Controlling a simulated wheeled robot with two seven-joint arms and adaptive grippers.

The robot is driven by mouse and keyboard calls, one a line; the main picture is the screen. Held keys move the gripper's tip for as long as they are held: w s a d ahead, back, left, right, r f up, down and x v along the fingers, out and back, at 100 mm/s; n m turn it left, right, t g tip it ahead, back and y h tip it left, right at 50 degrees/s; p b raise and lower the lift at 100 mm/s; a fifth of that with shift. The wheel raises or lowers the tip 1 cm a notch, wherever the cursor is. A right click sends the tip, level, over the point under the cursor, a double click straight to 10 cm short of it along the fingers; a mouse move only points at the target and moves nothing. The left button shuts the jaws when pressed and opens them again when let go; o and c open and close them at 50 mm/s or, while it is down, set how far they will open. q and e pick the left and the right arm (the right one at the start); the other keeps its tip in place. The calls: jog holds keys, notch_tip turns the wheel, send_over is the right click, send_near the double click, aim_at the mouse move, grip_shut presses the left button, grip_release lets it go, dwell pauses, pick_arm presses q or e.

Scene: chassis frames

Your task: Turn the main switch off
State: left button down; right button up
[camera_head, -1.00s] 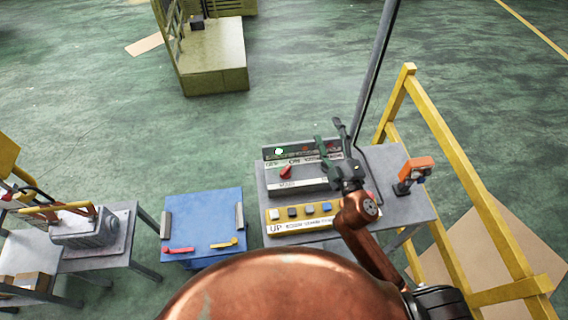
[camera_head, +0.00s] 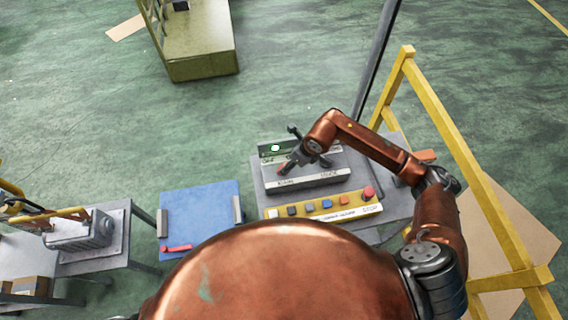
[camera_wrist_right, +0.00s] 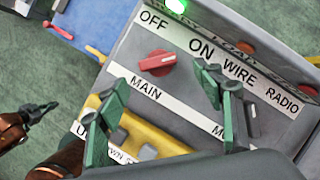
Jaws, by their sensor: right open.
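The red main switch knob (camera_wrist_right: 157,62) sits on the grey panel above the MAIN label, with OFF and ON printed above it. Its handle lies nearly level in the right wrist view; which mark it points at I cannot tell. My right gripper (camera_wrist_right: 161,80) is open, its green-padded fingers on either side of the knob in that view, with no clear contact. In the head view the right gripper (camera_head: 298,150) is over the panel, partly hiding the knob. A dark gripper on a copper link, likely my left gripper (camera_wrist_right: 38,110), shows at the left of the wrist view.
A green lamp (camera_head: 275,148) glows on the panel's back. A yellow button box (camera_head: 330,204) with several buttons stands in front. A blue table (camera_head: 200,215) stands left.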

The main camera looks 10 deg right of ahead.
jog(key=p+x, duration=0.1)
jog(key=x, duration=0.4)
jog(key=shift+a+f, duration=0.1)
jog(key=shift+a, duration=0.1)
jog(key=shift+w+a+f+p, duration=0.15)
jog(key=shift+f+p, duration=0.2)
jog(key=shift+f, duration=0.3)
pick_arm(q)
jog(key=shift+s+r, duration=0.15)
jog(key=shift+r, duration=0.8)
pick_arm(e)
jog(key=shift+c, duration=0.5)
